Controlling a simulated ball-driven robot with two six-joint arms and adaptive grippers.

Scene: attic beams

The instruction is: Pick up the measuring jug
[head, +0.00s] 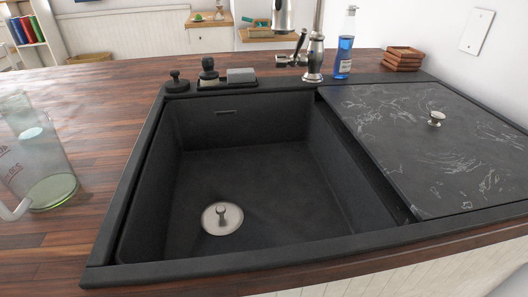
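The measuring jug (38,160) is clear glass with red markings on its side. It stands upright on the wooden counter at the left edge of the head view, left of the black sink. Its handle shows at the lower left, and the picture edge cuts off part of the jug. The base looks greenish. Neither of my grippers is in view.
The black sink (250,180) is empty, with a drain plug (222,217). A dark marbled cover (430,145) lies on its right. A faucet (314,55), blue bottle (345,50) and stacked coasters (403,59) stand behind. The wooden counter (110,110) is clear between jug and sink.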

